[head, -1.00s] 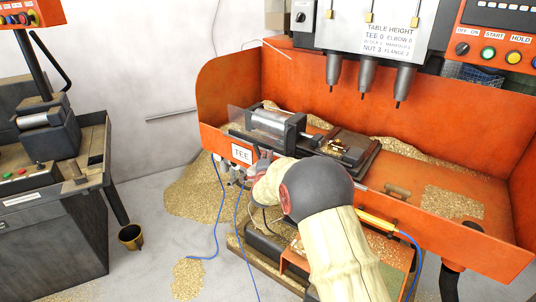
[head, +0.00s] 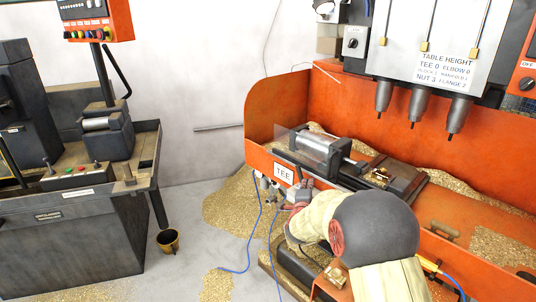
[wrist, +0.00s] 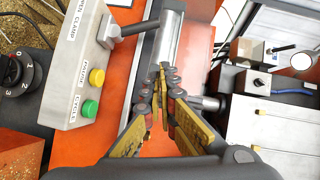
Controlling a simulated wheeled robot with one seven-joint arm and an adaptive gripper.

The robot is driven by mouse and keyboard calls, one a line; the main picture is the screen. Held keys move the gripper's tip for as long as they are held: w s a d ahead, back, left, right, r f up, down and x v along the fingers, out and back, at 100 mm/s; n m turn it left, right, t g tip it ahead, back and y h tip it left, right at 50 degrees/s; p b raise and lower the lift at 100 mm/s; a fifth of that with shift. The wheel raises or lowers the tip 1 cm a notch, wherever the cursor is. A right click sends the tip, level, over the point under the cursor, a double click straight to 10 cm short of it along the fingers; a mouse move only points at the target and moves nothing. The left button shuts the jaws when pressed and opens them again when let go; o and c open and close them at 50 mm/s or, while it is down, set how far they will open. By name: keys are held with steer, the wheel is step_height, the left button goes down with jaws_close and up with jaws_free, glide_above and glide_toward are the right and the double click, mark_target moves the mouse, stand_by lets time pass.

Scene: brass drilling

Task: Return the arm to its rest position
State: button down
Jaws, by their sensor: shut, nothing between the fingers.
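In the wrist view a grey control box (wrist: 88,70) with yellow and green buttons stands left of the fingers. A metal cylinder (wrist: 168,40) lies beyond them.
The clamp fixture (head: 322,146) and a dark vise with a brass part (head: 379,174) sit in the tray under several drill spindles (head: 420,104). Brass chips (head: 226,212) heap on the floor.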

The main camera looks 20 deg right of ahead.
steer(key=s+a+f+n+g+y, duration=0.2)
steer(key=a+f+n, duration=0.1)
steer(key=f, duration=0.3)
steer(key=s+a+f+n+g+y, duration=0.2)
steer(key=a+f+n, duration=0.1)
steer(key=f+n, duration=0.15)
steer(key=s+a+f+n+g+y, duration=0.25)
steer(key=s+a+n, duration=0.2)
steer(key=s, duration=0.25)
steer(key=s+a+r+n+g+y, duration=0.1)
steer(key=s+a+r+n+g, duration=0.2)
steer(key=s, duration=0.7)
steer(key=s+a+r+n, duration=0.25)
steer(key=s+r, duration=0.25)
steer(key=s, duration=0.5)
steer(key=s+a+r+n+g+y, duration=0.1)
steer(key=s+a+r+n+g, duration=0.2)
steer(key=s, duration=0.7)
steer(key=s+r+n+t, duration=0.1)
steer(key=s+r+t, duration=0.2)
steer(key=r, duration=0.6)
steer(key=shift+s+d, duration=0.2)
steer(key=shift+s, duration=1.2)
